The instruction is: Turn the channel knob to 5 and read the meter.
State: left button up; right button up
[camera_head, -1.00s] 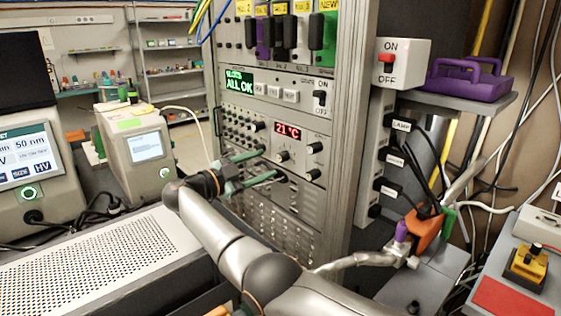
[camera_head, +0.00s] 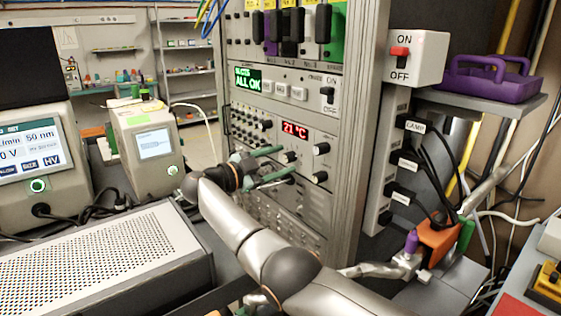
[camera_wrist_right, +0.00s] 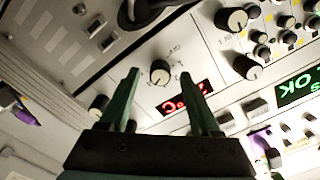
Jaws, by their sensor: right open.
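The red meter display (camera_head: 295,130) on the rack panel reads 21 °C. It shows upside down in the right wrist view (camera_wrist_right: 185,98), partly behind a finger. Below it in the head view is the channel knob (camera_head: 289,157), black with a pale face. In the wrist view the knob (camera_wrist_right: 160,72) has small marks around it, too small to read. My right gripper (camera_head: 289,160) is open, with its green fingers pointing at the panel. In the wrist view the knob appears between the fingertips (camera_wrist_right: 160,74); contact cannot be told.
Two more black knobs (camera_head: 321,149) sit right of the meter. Above is a green "ALL OK" display (camera_head: 254,81) with a switch (camera_head: 327,98). A perforated metal box (camera_head: 100,260) lies at left. Plugs and cables (camera_head: 440,195) crowd the rack's right side.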

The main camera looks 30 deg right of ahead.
grip_shut()
dwell(0.4)
